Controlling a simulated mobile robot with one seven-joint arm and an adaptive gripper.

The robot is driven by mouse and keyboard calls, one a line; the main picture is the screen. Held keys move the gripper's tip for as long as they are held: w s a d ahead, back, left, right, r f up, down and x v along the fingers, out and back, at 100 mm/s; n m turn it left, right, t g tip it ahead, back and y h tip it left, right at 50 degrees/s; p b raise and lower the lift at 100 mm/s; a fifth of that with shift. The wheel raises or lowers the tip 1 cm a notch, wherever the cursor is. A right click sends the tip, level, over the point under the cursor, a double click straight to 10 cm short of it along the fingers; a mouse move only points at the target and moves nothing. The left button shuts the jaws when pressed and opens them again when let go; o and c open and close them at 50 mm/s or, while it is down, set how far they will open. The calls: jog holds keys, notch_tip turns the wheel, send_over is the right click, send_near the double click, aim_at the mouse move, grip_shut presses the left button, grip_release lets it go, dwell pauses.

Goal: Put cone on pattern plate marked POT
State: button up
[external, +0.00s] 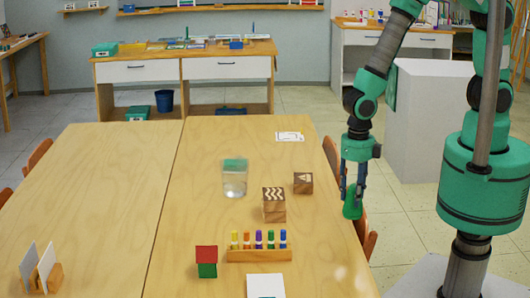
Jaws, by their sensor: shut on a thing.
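My gripper (354,193) is beyond the right edge of the table, pointing down. It is shut on a small green object (352,211) at its fingertips; the object's shape is too small to be sure it is a cone. A white card or plate (290,136) with dark marks lies flat on the far right part of the table. Another white card (265,286) lies at the near edge, partly cut off by the frame. I cannot read POT on either one.
White cards stand in holders (46,268). Chairs (364,236) line the right edge.

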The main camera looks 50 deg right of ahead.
jog(key=shift+w, duration=0.1)
jog(key=w+d+m, duration=0.3)
jog(key=w+d, duration=0.2)
jog(key=w, duration=0.5)
jog(key=w+d+m, duration=0.4)
jog(key=w+d, duration=0.2)
jog(key=w, duration=0.4)
jog(key=w+d+r+m+p, duration=0.1)
jog(key=w+d+m, duration=0.3)
jog(key=w, duration=0.7)
jog(key=shift+d, duration=1)
jog(key=w+d+m, duration=0.3)
jog(key=w+d, duration=0.2)
jog(key=d, duration=0.5)
jog(key=w+d+m, duration=0.3)
jog(key=w+d, duration=0.2)
jog(key=d, duration=0.6)
jog(key=w+d+m+p, duration=0.1)
jog(key=w+d+m, duration=0.2)
jog(key=d, duration=0.8)
jog(key=shift+w+m, duration=0.3)
jog(key=shift+w, duration=0.85)
jog(key=shift+w+d+f, duration=0.1)
jog(key=shift+w+f, duration=0.05)
jog(key=w+d+f+b, duration=0.1)
jog(key=w, duration=1.4)
jog(key=shift+w+f+b, duration=0.2)
jog(key=shift+w+b, duration=0.15)
jog(key=shift+w, duration=0.05)
jog(key=shift+f, duration=0.1)
